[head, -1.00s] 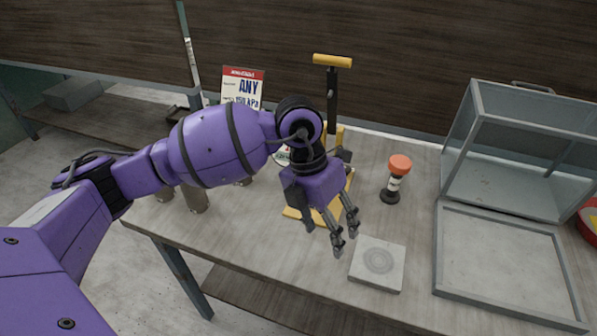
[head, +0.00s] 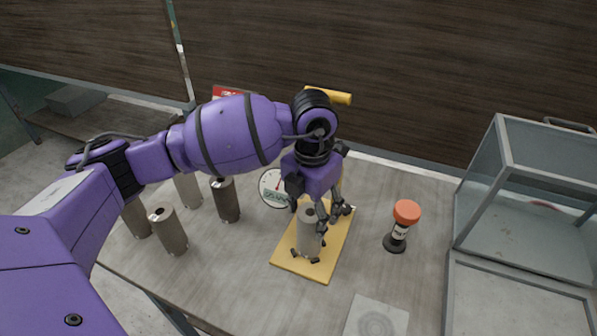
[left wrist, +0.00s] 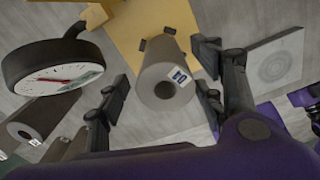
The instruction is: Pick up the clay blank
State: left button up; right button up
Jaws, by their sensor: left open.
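The clay blank seems to be the grey upright cylinder (head: 308,238) on the yellow base plate (head: 291,262); several similar cylinders stand further left, so I cannot be sure. In the left wrist view this cylinder (left wrist: 165,58) shows a dark hole in its top and a small white label with blue marks. My left gripper (head: 325,218) is open, pointing down at the cylinder's upper part. In the left wrist view its fingers (left wrist: 163,92) are spread on either side of the cylinder, with gaps visible.
A round gauge (head: 274,188) stands close left of the gripper. Similar grey cylinders (head: 168,232) are at the left. An orange-topped black stand (head: 402,224) is at the right, before a glass case (head: 520,190). A pale square slab (head: 375,318) lies in front.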

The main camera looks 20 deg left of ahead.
pick_arm(q)
notch_tip(320, 180, down, 5)
jog(key=shift+s+f, duration=0.15)
jog(key=shift+f, duration=0.05)
jog(key=shift+c, duration=0.3)
jog(key=shift+r, duration=0.1)
grip_shut()
